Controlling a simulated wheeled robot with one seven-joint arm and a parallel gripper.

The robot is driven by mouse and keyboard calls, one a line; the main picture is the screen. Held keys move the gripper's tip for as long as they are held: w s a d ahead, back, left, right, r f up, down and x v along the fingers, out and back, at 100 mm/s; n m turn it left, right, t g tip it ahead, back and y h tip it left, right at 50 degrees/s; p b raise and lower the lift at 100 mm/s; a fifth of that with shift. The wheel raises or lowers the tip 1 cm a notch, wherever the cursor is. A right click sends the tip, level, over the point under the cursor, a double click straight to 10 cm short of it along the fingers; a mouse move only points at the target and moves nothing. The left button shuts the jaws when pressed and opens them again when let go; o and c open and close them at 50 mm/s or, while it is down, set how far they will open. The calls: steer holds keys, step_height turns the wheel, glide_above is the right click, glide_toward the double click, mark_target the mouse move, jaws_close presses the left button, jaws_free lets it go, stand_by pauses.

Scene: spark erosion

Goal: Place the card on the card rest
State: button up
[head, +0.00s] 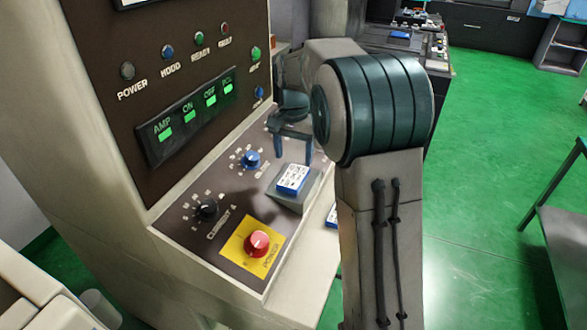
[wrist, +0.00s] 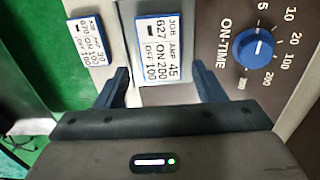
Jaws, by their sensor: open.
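A white card with blue edges (head: 293,179) lies on a grey raised block, which looks like the card rest (head: 294,202), on the sloping control panel. In the wrist view this card (wrist: 162,46) reads JOB 627, AMP 45, ON 200, OFF 100. A second, similar card (wrist: 92,42) lies lower, beside the block; in the head view only a corner of it (head: 331,216) shows past my arm. My gripper (head: 291,149) is open and empty just above the block. In the wrist view its fingertips (wrist: 162,73) stand on either side of the first card, apart from it.
A blue ON-TIME knob (head: 251,159), a black current knob (head: 207,208) and a red button on a yellow plate (head: 257,243) sit on the panel near the block. The upright panel with lamps (head: 190,100) rises behind. Green floor (head: 480,180) is clear at right.

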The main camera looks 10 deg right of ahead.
step_height(320, 180, up, 5)
steer(key=s+r+n+t, duration=0.2)
steer(key=s+n, duration=0.1)
steer(key=s, duration=1)
steer(key=s+f+n+t, duration=0.1)
steer(key=s+f+n, duration=0.3)
steer(key=s, duration=1.1)
step_height(320, 180, down, 2)
steer(key=shift+f+t, duration=0.1)
steer(key=shift+t, duration=0.2)
steer(key=shift+c, duration=0.5)
